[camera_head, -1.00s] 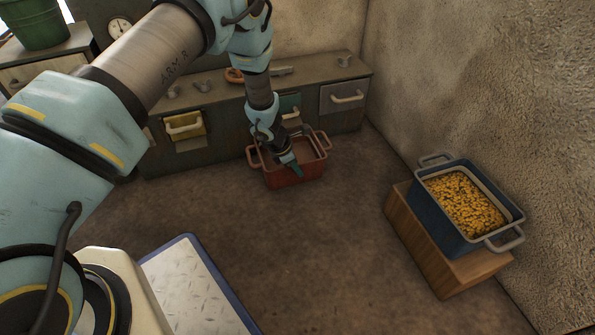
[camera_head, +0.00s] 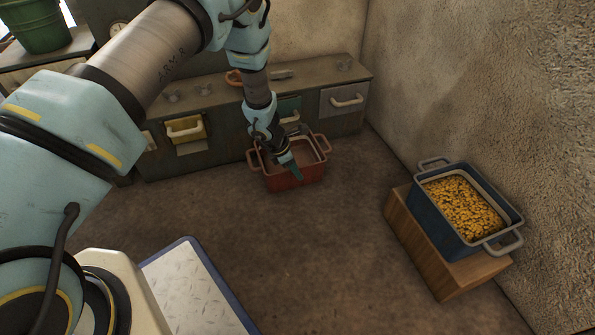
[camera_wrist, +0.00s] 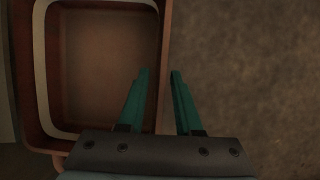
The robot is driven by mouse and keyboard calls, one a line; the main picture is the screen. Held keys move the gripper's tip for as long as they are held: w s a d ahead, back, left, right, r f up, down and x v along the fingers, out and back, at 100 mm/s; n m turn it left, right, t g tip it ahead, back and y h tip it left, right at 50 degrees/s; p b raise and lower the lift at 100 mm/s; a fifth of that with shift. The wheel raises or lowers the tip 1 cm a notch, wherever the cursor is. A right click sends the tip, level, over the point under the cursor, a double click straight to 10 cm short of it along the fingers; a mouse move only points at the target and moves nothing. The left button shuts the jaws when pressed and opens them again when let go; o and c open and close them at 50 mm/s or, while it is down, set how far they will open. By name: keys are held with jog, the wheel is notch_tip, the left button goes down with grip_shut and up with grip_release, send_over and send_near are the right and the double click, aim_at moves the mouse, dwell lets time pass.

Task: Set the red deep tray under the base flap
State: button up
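My gripper (camera_head: 298,177) points down at the tray's near wall. In the wrist view its two teal fingers (camera_wrist: 159,72) are apart, one over the inside of the tray and one outside, with the tray's wall between them. Gaps show beside the wall, so the fingers do not look closed on it. I cannot tell which part is the base flap.
A blue pot of yellow pieces (camera_head: 440,215) stands on a wooden block (camera_head: 425,243) at right. The middle floor is clear.

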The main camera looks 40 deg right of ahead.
jog(key=p+v, duration=0.3)
jog(key=v, duration=0.7)
jog(key=shift+r, duration=0.25)
jog(key=shift+a, duration=0.1)
